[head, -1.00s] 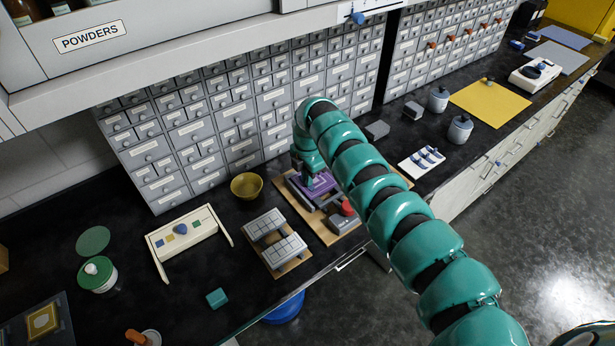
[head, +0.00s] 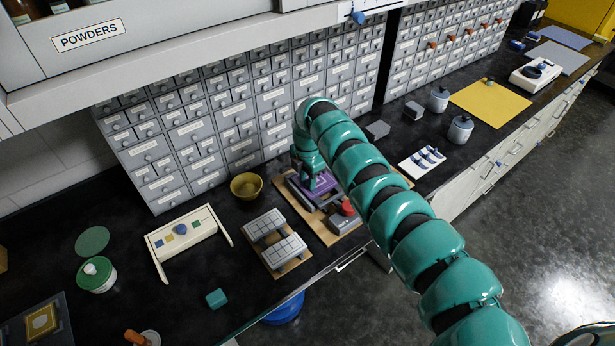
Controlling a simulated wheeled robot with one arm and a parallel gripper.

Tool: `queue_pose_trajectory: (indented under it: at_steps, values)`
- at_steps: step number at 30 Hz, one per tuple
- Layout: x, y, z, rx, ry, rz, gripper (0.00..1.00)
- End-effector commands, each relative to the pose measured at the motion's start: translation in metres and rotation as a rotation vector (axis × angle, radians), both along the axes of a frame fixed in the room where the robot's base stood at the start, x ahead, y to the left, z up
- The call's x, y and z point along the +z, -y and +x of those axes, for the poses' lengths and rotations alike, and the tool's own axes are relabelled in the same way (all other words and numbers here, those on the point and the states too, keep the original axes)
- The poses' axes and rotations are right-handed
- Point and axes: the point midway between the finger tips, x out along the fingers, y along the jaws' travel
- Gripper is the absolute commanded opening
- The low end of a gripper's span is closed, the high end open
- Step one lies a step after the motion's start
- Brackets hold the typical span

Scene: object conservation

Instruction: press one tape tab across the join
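My gripper (head: 309,183) is at the end of the teal arm, pointing down at a purple piece (head: 325,181) on a wooden board (head: 314,219). It appears to touch or hover just over the purple piece; I cannot tell which. Its fingers are too small and partly hidden to tell open from shut. A white card (head: 409,168) with several blue strips, possibly the tape tabs, lies to the right of the arm. I cannot make out a join. The arm hides part of the board.
A grey device with a red knob (head: 347,208) stands on the board's front. A yellow bowl (head: 246,186), grey block trays (head: 265,225) and a cream stand (head: 182,231) are to the left. Grey drawers (head: 211,132) rise behind. Bare counter lies around the teal block (head: 217,298).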

Motion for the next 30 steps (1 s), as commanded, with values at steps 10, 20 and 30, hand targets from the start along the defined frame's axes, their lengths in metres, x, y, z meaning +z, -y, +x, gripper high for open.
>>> queue_pose_trajectory:
  at_steps: [10, 20, 30]
  values:
    - [0.005, 0.0, 0.002, -0.001, 0.004, 0.001, 0.32]
    - [0.062, 0.0, 0.002, 0.0, 0.009, 0.001, 0.32]
    - [0.13, 0.0, 0.001, 0.0, 0.003, -0.001, 0.32]
